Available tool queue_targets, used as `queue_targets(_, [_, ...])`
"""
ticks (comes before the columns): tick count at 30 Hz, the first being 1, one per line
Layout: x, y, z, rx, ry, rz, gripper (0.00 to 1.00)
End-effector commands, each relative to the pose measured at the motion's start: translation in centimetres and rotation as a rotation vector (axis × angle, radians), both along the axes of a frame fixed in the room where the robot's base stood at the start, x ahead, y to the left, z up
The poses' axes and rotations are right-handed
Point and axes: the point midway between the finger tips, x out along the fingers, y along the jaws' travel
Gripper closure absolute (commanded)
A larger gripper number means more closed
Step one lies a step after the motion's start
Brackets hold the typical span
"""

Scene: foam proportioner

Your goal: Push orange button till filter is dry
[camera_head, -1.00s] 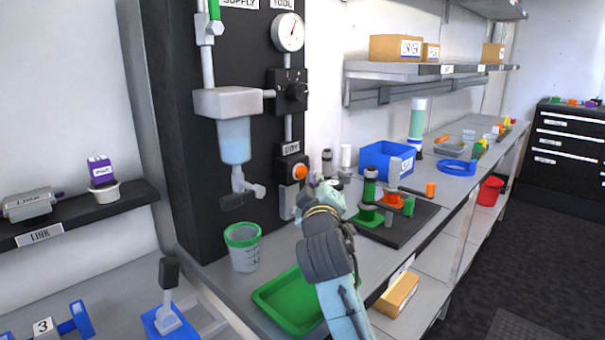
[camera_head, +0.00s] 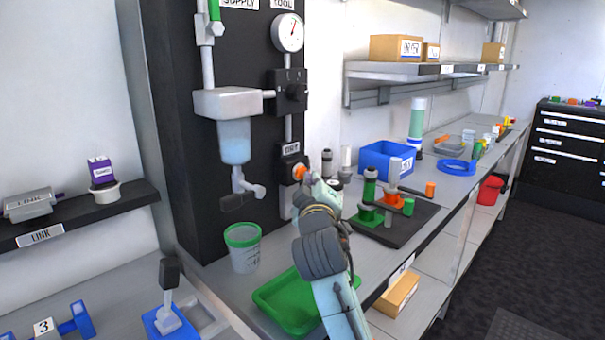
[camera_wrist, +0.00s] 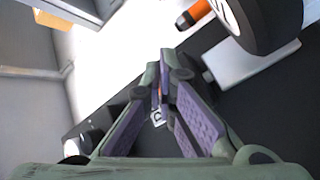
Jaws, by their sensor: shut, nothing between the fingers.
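A pressure gauge (camera_head: 288,33) and dark regulator (camera_head: 290,91) stand above the button. A drain lever (camera_head: 240,195) hangs below the bowl. A green-rimmed cup (camera_head: 243,248) and green tray (camera_head: 297,302) are on the bench, with a black mat (camera_head: 400,232) of fittings to the right.

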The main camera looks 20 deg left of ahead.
Motion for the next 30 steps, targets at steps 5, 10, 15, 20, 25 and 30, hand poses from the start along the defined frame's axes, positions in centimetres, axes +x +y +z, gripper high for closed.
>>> queue_targets(5, [0.1, 0.2, 0.0, 0.0, 0.0, 0.0, 1.0])
queue_targets(10, [0.1, 0.4, 0.0, 0.0, 0.0, 0.0, 1.0])
queue_targets(15, [0.2, 0.6, 0.0, 0.0, 0.001, 0.001, 1.0])
queue_targets(20, [0.3, 0.8, 0.0, 0.0, 0.001, 0.001, 1.0])
queue_targets(25, [0.3, 1.1, 0.0, -0.002, 0.001, 0.003, 1.0])
queue_targets(30, [0.4, 1.4, -0.1, -0.002, 0.001, 0.004, 1.0])
